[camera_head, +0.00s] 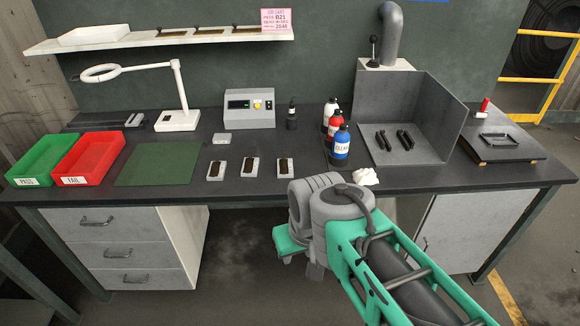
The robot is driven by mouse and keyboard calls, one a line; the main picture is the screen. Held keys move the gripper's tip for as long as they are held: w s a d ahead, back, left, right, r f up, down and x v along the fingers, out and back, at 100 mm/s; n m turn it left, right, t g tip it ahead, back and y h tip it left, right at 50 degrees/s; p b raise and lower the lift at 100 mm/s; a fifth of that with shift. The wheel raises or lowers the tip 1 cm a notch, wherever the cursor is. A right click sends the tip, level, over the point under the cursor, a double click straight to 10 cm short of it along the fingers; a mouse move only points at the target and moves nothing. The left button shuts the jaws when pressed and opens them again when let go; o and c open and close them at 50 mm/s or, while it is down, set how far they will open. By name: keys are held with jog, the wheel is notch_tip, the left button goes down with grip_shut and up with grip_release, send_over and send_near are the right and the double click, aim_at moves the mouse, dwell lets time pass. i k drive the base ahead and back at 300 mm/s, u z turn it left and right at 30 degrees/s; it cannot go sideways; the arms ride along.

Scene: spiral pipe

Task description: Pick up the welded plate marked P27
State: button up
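Three small pale plates with dark brown strips lie in a row at the front middle of the bench: a left plate (217,169), a middle plate (250,167) and a right plate (285,168). Their markings are too small to read, so I cannot tell which is P27. My arm reaches in from the lower right, and my gripper (292,246) is in front of the bench edge, below and apart from the plates. Its fingers are mostly hidden by the arm, so its opening does not show.
A green tray (40,161) and a red FAIL tray (88,158) stand left, beside a green mat (151,165). A ring lamp (177,120), a control box (249,108) and bottles (340,147) stand behind and right. A grey booth (420,110) is at right.

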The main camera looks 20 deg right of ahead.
aim_at(285, 169)
jog(key=u, duration=0.45)
jog(key=k, duration=0.55)
jog(key=u, duration=1.05)
jog(key=i, duration=1.2)
jog(key=z, duration=0.95)
jog(key=i, duration=0.45)
jog(key=z, duration=0.5)
